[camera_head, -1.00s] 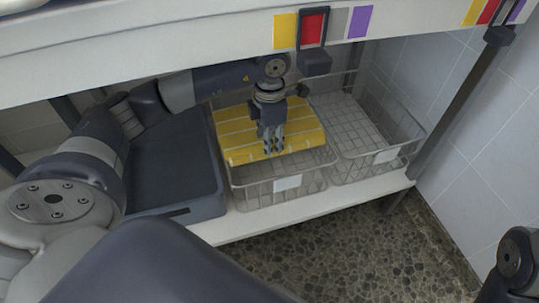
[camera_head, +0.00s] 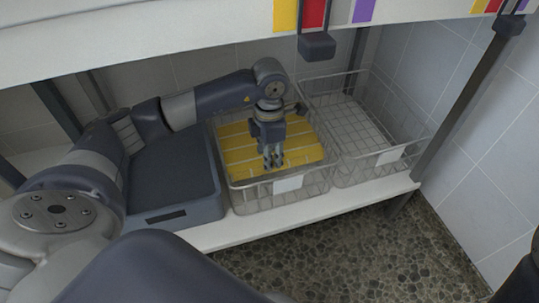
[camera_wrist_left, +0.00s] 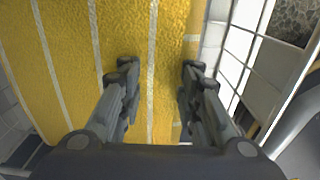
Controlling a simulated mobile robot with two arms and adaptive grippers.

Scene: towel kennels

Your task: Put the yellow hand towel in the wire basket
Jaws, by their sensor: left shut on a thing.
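The yellow hand towel (camera_head: 238,152) with pale stripes lies flat inside the middle wire basket (camera_head: 247,195) in the head view, within its walls. The basket has a blank white tag on its front. My left gripper (camera_head: 272,164) points down into the basket and is shut on the towel. In the left wrist view the towel (camera_wrist_left: 75,60) spreads under the fingers, with the basket's wire wall (camera_wrist_left: 232,65) to the right. Whether the towel rests on the basket floor is hidden. My right gripper is not in view.
An empty wire basket (camera_head: 385,172) stands to the right on the white shelf (camera_head: 320,209). A dark grey bin (camera_head: 172,215) stands to the left. A white upper ledge (camera_head: 170,45) with coloured patches hangs above, and a dark post (camera_head: 470,105) stands at the right.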

